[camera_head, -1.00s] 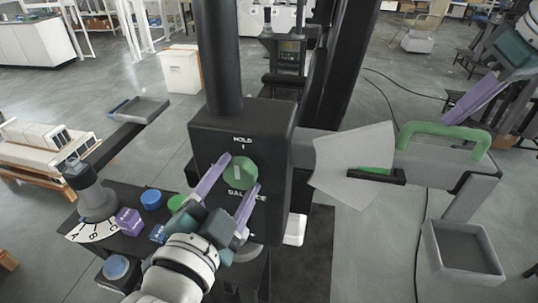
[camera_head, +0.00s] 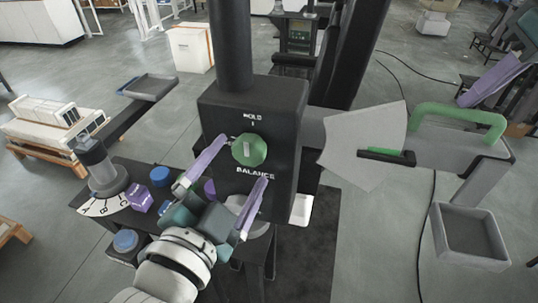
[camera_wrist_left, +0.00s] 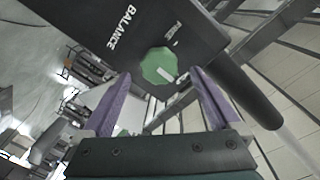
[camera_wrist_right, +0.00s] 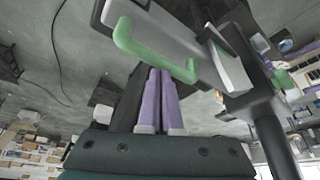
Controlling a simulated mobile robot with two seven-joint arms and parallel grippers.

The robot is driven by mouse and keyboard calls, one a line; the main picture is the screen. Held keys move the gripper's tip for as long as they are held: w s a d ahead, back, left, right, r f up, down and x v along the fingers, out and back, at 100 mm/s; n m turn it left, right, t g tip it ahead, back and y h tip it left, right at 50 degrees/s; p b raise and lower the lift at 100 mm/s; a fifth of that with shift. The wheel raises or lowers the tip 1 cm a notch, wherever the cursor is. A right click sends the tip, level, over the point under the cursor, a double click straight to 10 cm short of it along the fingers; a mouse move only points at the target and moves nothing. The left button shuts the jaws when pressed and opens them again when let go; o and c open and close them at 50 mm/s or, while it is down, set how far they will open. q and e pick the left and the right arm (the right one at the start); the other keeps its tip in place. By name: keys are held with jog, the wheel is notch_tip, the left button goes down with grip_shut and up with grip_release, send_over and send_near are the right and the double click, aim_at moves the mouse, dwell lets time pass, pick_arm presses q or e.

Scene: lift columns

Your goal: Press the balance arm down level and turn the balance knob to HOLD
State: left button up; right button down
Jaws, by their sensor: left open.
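The green balance knob (camera_head: 249,149) sits on the black housing (camera_head: 285,105) between the HOLD and BALANCE labels. Its light bar looks roughly upright in the head view; which end points is unclear. My left gripper (camera_head: 244,160) is open, its purple fingers either side of and a little short of the knob; the left wrist view shows the knob (camera_wrist_left: 158,62) beyond the fingertips. The grey balance arm (camera_head: 470,152) extends right and carries a green handle (camera_head: 460,115). My right gripper (camera_wrist_right: 160,72) is shut and empty close to the handle (camera_wrist_right: 145,45); contact is unclear.
A grey fan-shaped plate (camera_head: 365,140) has a green mark beside a black bracket. A grey bin (camera_head: 470,238) hangs below the arm's right end. Left of the housing are a lettered dial (camera_head: 103,207), a purple block (camera_head: 139,198), blue buttons and a raised tray (camera_head: 150,86).

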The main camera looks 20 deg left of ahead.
jog(key=shift+s+f, duration=0.15)
pick_arm(q)
jog(key=s, duration=0.9)
jog(key=shift+a+r, duration=0.2)
jog(key=shift+r, duration=0.05)
notch_tip(320, 180, up, 8)
jog(key=p, duration=0.7)
jog(key=shift+f+p, duration=0.2)
jog(key=shift+p, duration=0.1)
pick_arm(e)
notch_tip(320, 180, up, 8)
pick_arm(q)
jog(key=shift+s, duration=0.1)
